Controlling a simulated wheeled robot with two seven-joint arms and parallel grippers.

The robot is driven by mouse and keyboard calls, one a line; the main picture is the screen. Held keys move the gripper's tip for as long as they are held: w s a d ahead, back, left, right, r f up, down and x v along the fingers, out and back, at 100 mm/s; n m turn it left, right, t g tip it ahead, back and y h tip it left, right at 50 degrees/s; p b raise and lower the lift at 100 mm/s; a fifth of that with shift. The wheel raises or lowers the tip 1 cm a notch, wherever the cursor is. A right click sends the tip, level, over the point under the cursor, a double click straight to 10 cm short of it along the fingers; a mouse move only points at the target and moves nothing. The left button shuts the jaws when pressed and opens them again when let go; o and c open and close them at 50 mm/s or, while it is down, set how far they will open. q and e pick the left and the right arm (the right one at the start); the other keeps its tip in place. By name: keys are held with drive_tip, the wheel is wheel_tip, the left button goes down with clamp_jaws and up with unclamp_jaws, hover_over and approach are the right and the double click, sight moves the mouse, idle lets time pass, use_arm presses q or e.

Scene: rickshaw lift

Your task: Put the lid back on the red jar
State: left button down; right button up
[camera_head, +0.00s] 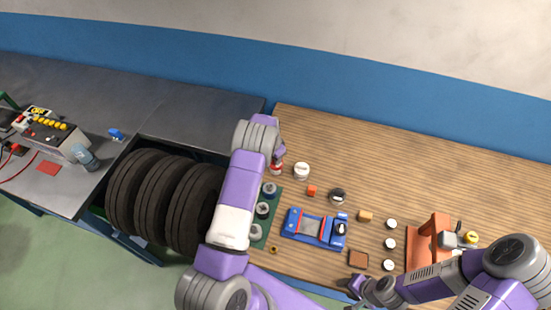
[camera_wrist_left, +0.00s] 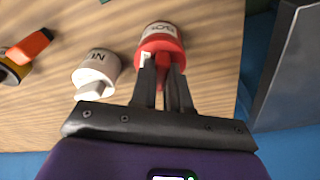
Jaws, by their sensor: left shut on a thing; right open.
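The red jar (camera_head: 277,168) stands near the back left of the wooden table, and in the left wrist view it shows as a red body (camera_wrist_left: 176,42) with a white label. My left gripper (camera_head: 281,150) is at the jar. In the left wrist view its fingers (camera_wrist_left: 164,88) are closed around a narrow red part, apparently the lid's knob. The fingers cover much of the lid, so I cannot tell whether it rests on the jar or is just above it. My right gripper (camera_head: 354,288) is open and empty at the table's front edge.
A white jar (camera_head: 302,171) stands close beside the red jar and also shows in the left wrist view (camera_wrist_left: 97,66). The table's back right is clear.

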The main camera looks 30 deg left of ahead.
use_arm(q)
drive_tip(key=shift+f+b, duration=0.2)
drive_tip(key=shift+b, duration=0.65)
idle(1.2)
idle(0.4)
drive_tip(key=c, duration=0.5)
unclamp_jaws()
drive_tip(key=shift+c, duration=0.2)
drive_tip(key=shift+r, duration=0.2)
drive_tip(key=shift+r+p, duration=1.45)
drive_tip(key=shift+r, duration=1.9)
drive_tip(key=shift+c, duration=0.3)
clamp_jaws()
